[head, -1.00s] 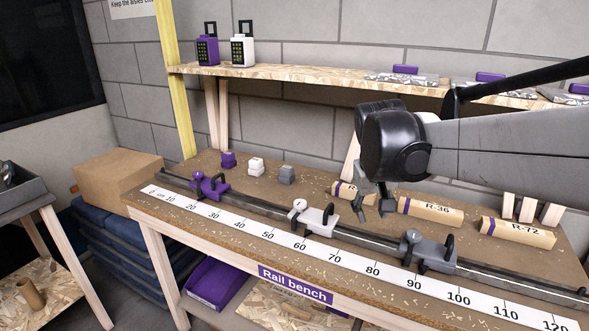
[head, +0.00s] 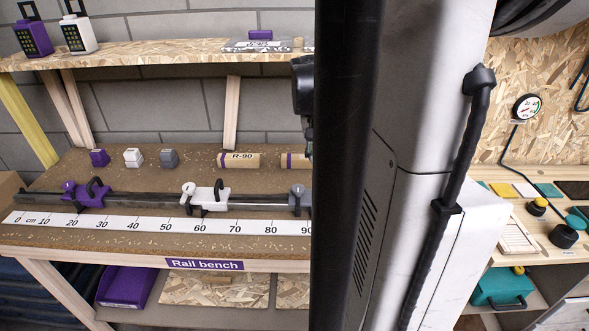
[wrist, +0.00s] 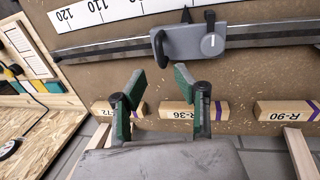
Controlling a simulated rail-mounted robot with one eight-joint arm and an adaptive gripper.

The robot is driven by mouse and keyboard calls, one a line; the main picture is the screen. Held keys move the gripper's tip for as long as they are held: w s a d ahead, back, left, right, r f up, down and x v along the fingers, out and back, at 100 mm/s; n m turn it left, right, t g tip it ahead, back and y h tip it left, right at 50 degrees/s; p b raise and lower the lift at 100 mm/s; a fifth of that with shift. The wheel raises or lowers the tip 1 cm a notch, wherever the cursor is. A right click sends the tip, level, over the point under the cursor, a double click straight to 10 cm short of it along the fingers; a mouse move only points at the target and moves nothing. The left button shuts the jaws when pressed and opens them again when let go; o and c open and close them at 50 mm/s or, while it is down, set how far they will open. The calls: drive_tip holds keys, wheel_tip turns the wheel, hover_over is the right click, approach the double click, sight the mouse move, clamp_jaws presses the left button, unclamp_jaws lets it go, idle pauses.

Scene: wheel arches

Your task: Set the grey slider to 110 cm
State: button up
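The grey slider (wrist: 188,43) sits on the dark rail (wrist: 110,48) in the wrist view, which shows the bench upside down. In the head view only the left part of the grey slider (head: 299,201) shows, near the 90 mark; my arm hides the rest. My gripper (wrist: 160,80) is open and empty, its green-padded fingers apart. It is on the block side of the rail, beside the grey slider, not touching it. The white scale (head: 160,225) runs along the bench; its 110 and 120 marks show in the wrist view (wrist: 100,12).
A purple slider (head: 86,194) and a white slider (head: 206,197) share the rail, both left of the grey one. Labelled wooden blocks, R-36 (wrist: 178,110) and R-90 (wrist: 285,110), lie behind the rail. The rail towards 110 looks clear.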

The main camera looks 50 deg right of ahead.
sight(329, 184)
drive_tip(key=f, duration=0.5)
drive_tip(key=s+d+f, duration=0.1)
drive_tip(key=f, duration=0.1)
drive_tip(key=shift+f+b, duration=0.25)
drive_tip(key=shift+b, duration=0.05)
clamp_jaws()
